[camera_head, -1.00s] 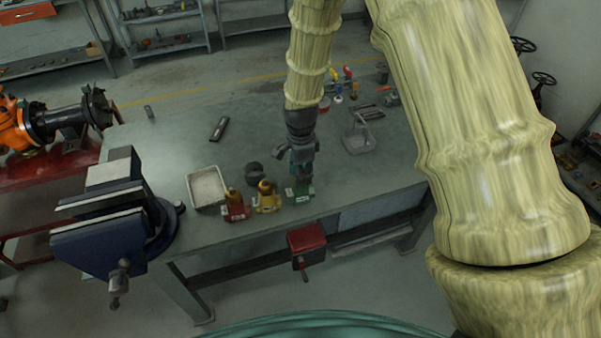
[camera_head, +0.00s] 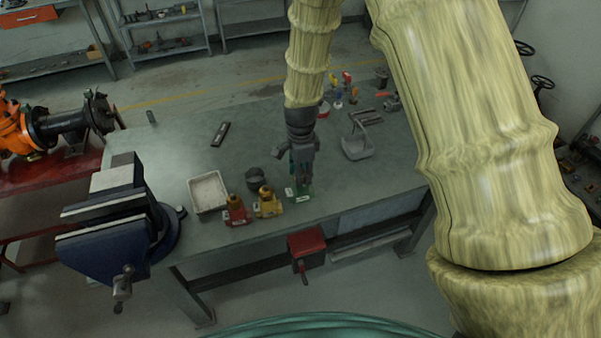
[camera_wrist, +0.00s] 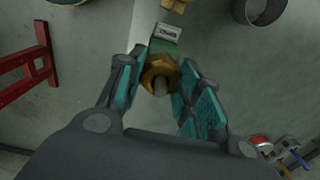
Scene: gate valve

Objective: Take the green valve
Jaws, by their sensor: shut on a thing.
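The green valve (camera_head: 303,191) is at the front part of the workbench, right of a yellow valve (camera_head: 267,203) and a red valve (camera_head: 236,210). In the wrist view its green body (camera_wrist: 168,45) with a white label and its brass hex top (camera_wrist: 160,74) show between my fingers. My gripper (camera_head: 300,177) points down over it and is shut on it. The fingers hide part of the valve in the head view. I cannot tell whether it touches the bench.
A pale tray (camera_head: 208,192) and a dark round cup (camera_head: 255,179) stand to the left, with a blue vise (camera_head: 118,225) beyond. A grey basket (camera_head: 357,146) is to the right. The bench (camera_head: 185,155) has bare room behind the valves.

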